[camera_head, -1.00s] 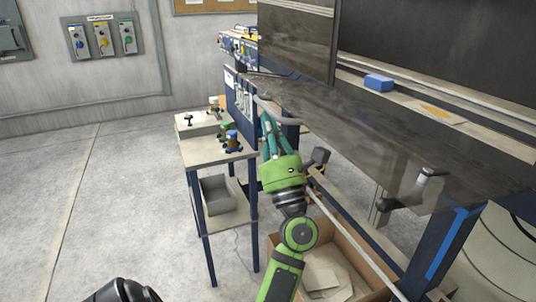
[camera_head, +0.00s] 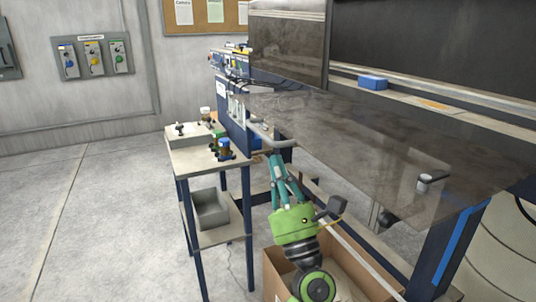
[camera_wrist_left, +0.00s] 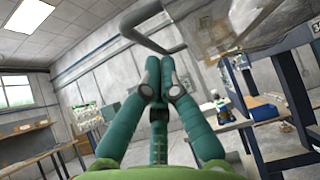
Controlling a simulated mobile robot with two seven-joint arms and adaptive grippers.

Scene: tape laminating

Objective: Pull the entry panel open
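The entry panel (camera_head: 340,125) seems to be the brownish see-through sheet hanging slanted at the front of the machine. A grey bent bar handle (camera_head: 284,145) is at its left end, and the handle also shows in the wrist view (camera_wrist_left: 143,38). My left gripper (camera_head: 277,160), with teal fingers and a green body, points up just below this handle. In the wrist view its fingertips (camera_wrist_left: 160,66) are drawn together, with no bar seen between them; the handle shows just beyond. Whether they touch it is unclear. My right gripper is not in view.
A side bench (camera_head: 190,152) with small bottles and a grey bin (camera_head: 210,208) below stands left of my gripper. A cardboard box (camera_head: 275,272) is under the machine. A second handle (camera_head: 433,180) is at right. The floor at left is clear.

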